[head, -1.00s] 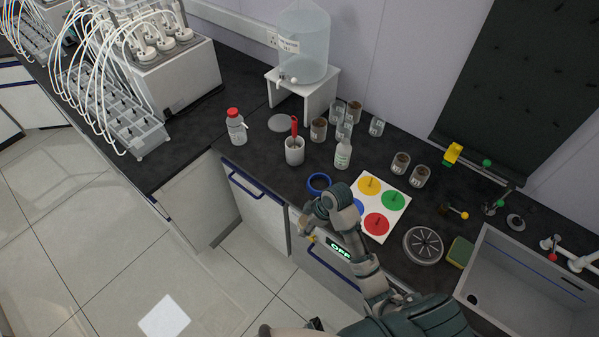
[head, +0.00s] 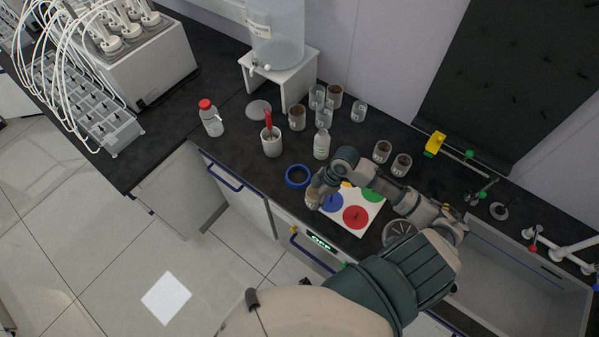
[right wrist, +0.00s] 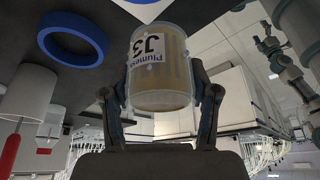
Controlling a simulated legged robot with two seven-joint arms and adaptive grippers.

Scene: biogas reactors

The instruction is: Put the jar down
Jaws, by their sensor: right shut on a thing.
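The jar (right wrist: 158,68) is a clear cylinder with brownish contents and a label reading "Plumes" and "J3". It sits between the two fingers of my right gripper (right wrist: 160,100), which is shut on it. In the head view my right gripper (head: 316,188) holds the jar (head: 312,199) near the counter's front edge, at the left side of a white card (head: 341,222) with coloured discs. The arm covers part of the card and its yellow disc. I cannot tell whether the jar touches the surface. My left gripper is not in view.
A blue ring (head: 287,180) lies just left of the gripper. A white bottle (head: 321,145), a white cup with a red-handled tool (head: 271,146) and several jars stand behind. A sink (head: 545,290) is at the right. Dark counter (head: 235,145) is bare left of the cup.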

